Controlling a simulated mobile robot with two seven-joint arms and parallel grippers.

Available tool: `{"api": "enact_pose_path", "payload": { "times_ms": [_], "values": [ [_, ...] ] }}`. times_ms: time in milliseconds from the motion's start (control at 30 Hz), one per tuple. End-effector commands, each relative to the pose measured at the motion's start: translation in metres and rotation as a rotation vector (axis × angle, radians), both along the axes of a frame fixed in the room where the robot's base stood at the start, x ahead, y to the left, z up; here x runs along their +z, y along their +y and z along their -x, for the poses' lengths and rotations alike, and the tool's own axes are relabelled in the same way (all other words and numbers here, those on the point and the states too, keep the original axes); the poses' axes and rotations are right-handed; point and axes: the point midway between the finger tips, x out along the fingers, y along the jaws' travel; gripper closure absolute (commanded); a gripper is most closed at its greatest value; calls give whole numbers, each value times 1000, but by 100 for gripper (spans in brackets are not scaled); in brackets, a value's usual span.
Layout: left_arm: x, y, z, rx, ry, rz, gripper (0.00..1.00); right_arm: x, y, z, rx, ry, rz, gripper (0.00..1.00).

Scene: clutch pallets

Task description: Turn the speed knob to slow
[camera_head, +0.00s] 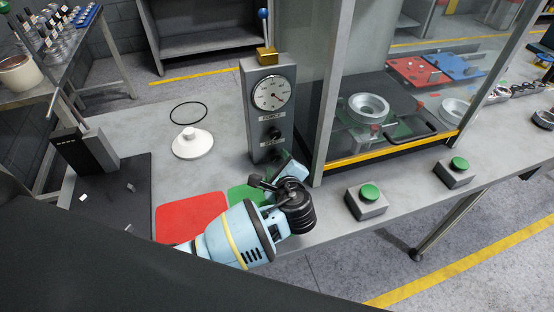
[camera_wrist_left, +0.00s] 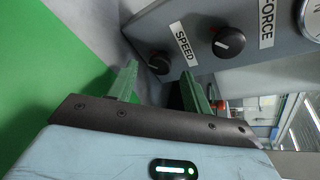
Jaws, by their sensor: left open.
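The speed knob (camera_wrist_left: 158,64) is a black round knob low on the grey control box (camera_head: 252,100), below its SPEED label (camera_wrist_left: 184,46). My left gripper (camera_wrist_left: 160,80) is open, its two green fingers pointing at the box. In the left wrist view the speed knob shows between the fingertips; I cannot tell whether they touch it. The force knob (camera_wrist_left: 228,42), with a white pointer line, sits above, beside the FORCE label (camera_wrist_left: 267,22). In the head view my left gripper (camera_head: 277,170) is at the foot of the box. My right gripper is not in view.
A dial (camera_head: 271,93) and a blue-balled lever (camera_head: 264,22) top the box. A glass-walled press (camera_head: 330,110) stands just right. Two green buttons (camera_head: 369,193) (camera_head: 459,164) are at the front. Red (camera_head: 190,215) and green mats and a white part (camera_head: 193,145) lie left.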

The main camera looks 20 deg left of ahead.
Motion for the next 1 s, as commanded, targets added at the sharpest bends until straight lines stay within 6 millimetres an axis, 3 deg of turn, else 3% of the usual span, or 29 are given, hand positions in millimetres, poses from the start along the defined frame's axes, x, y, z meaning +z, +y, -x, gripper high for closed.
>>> {"api": "enact_pose_path", "payload": {
  "times_ms": [100,333,1000],
  "values": [
    [6,-10,18,-3,1,3,50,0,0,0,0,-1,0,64],
    [14,-21,38,-2,0,1,50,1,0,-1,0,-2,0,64],
    [15,-22,41,-1,1,0,50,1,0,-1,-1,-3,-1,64]
  ]
}}
